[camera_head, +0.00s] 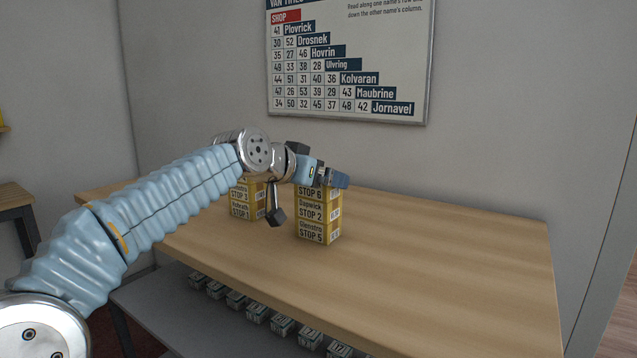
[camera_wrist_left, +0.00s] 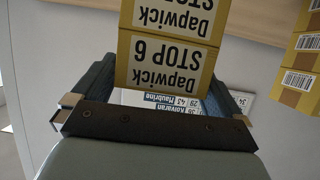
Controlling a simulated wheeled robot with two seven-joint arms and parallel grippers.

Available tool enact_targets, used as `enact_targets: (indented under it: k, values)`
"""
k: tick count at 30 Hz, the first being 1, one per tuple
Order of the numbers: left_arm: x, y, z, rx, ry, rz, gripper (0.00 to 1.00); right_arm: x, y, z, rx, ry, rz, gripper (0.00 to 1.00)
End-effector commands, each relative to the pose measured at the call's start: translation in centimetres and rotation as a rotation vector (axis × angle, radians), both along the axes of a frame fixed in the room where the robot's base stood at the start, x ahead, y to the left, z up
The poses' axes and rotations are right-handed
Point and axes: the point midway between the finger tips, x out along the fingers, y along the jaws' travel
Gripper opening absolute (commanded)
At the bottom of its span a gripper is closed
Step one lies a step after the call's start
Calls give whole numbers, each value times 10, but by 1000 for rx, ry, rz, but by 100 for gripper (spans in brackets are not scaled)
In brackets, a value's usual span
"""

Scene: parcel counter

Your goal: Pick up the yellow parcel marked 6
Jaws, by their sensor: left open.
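The yellow parcel marked STOP 6 (camera_head: 311,193) is the top box of the right stack on the counter. In the left wrist view the same parcel (camera_wrist_left: 165,62) appears upside down, labelled Dapwick STOP 6. My left gripper (camera_head: 327,177) is at the top of this stack and partly covers the parcel in the head view. In the wrist view its open fingers (camera_wrist_left: 162,80) stand on either side of the parcel. I cannot tell whether either finger touches it. My right gripper is not in view.
Below it in the stack are parcels marked STOP 2 (camera_head: 312,212) and STOP 5 (camera_head: 314,232). A second yellow stack (camera_head: 246,207) stands to the left, partly behind my arm. The counter (camera_head: 450,260) is clear to the right. Several small boxes (camera_head: 257,314) sit on the lower shelf.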

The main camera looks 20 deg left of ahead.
Motion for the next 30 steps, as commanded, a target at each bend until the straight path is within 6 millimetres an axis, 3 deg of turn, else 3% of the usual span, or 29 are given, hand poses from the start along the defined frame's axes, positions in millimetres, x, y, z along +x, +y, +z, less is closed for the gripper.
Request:
enact_targets:
  k: [9, 18, 26, 30]
  values:
    - [7, -1, -3, 0, -1, 1, 98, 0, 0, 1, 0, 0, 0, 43]
    - [7, -1, -3, 0, -1, 1, 54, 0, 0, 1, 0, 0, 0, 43]
    - [7, -1, 0, 0, -2, 1, 54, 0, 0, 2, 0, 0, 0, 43]
    - [7, -1, 11, 0, -3, 0, 54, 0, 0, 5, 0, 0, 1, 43]
